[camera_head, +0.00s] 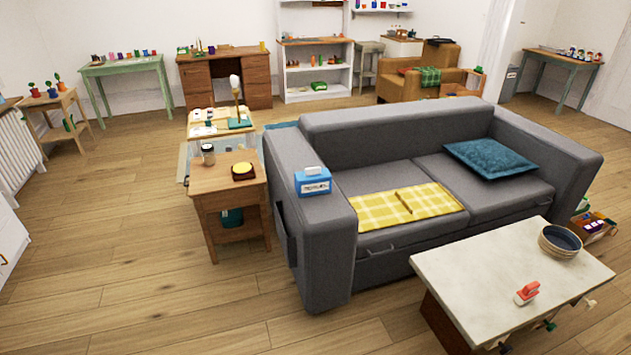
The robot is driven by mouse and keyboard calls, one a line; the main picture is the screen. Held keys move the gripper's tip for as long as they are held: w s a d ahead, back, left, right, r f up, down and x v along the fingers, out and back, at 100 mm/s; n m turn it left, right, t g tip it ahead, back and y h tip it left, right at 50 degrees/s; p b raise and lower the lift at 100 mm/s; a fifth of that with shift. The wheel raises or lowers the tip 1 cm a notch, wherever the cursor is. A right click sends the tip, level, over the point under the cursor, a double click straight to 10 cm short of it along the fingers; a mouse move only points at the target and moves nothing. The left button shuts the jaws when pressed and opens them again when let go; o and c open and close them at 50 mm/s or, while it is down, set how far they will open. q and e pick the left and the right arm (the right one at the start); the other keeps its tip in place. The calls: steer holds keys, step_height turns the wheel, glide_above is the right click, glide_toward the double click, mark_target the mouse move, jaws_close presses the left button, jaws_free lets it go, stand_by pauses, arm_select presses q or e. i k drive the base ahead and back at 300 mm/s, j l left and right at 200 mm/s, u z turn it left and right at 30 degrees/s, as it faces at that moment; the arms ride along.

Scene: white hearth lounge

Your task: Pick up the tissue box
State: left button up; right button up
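A blue tissue box (313,184) with a white label on its front and a white tissue on top sits on the left armrest of the grey sofa (330,245).
A marble-topped coffee table (465,275) stands at the front right. Bare wooden floor (130,270) lies open at the front left.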

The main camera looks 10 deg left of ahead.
mark_target(313, 180)
steer(key=i+j+z, duration=0.2)
steer(key=z, duration=0.25)
steer(key=i+j+z, duration=0.1)
steer(key=j+z, duration=0.35)
steer(key=i+j+z, duration=0.1)
steer(key=j, duration=0.35)
steer(key=i+j+z, duration=0.15)
steer(key=j, duration=0.3)
steer(key=i+j, duration=0.1)
steer(key=j, duration=0.8)
steer(key=i+j+z, duration=0.1)
steer(key=j, duration=0.85)
